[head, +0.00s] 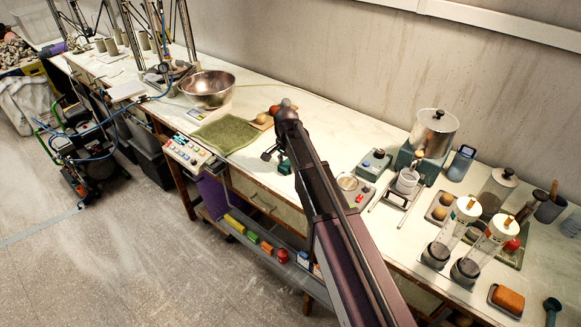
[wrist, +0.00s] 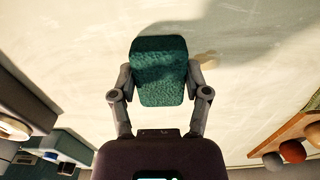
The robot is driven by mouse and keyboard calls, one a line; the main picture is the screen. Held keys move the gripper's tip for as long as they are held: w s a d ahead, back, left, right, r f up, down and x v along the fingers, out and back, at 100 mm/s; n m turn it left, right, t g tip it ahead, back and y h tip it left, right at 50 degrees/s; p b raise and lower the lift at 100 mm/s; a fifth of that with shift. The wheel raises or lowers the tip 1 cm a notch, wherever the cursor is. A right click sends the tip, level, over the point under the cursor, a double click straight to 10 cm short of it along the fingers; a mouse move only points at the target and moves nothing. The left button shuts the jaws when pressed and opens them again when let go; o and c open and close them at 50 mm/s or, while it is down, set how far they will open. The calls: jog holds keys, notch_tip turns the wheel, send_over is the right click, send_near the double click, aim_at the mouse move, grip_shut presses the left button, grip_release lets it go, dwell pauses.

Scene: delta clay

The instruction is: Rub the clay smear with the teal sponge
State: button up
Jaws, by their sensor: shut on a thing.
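The teal sponge (wrist: 160,70) is held between the two fingers of my gripper (wrist: 160,82) in the wrist view. The fingers press on its left and right sides. In the head view, the sponge (head: 284,168) shows small below my gripper (head: 277,158), over the pale worktop. A tan patch, which looks like the clay smear (wrist: 207,60), lies on the worktop just right of the sponge in the wrist view. Part of it may be hidden behind the sponge. I cannot tell whether the sponge touches the worktop. I cannot make out the smear in the head view.
A green towel (head: 226,134) and a button panel (head: 188,152) lie left of my gripper. A steel bowl (head: 208,88) stands farther back. A wooden board with balls (wrist: 290,140) is close by. A device with a round dish (head: 347,183) stands to the right.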

aim_at(275, 163)
jog(key=shift+w+a, duration=0.4)
jog(key=shift+a, duration=0.15)
jog(key=shift+w+a, duration=1.25)
jog(key=shift+a, duration=0.25)
jog(key=shift+w+d, duration=0.25)
jog(key=shift+d, duration=0.2)
jog(key=shift+f, duration=0.1)
jog(key=shift+s+d, duration=1.2)
jog(key=shift+d, duration=0.2)
jog(key=shift+s+d, duration=0.1)
jog(key=shift+s+d+f, duration=0.1)
jog(key=shift+s+d, duration=1.1)
jog(key=shift+d, duration=0.25)
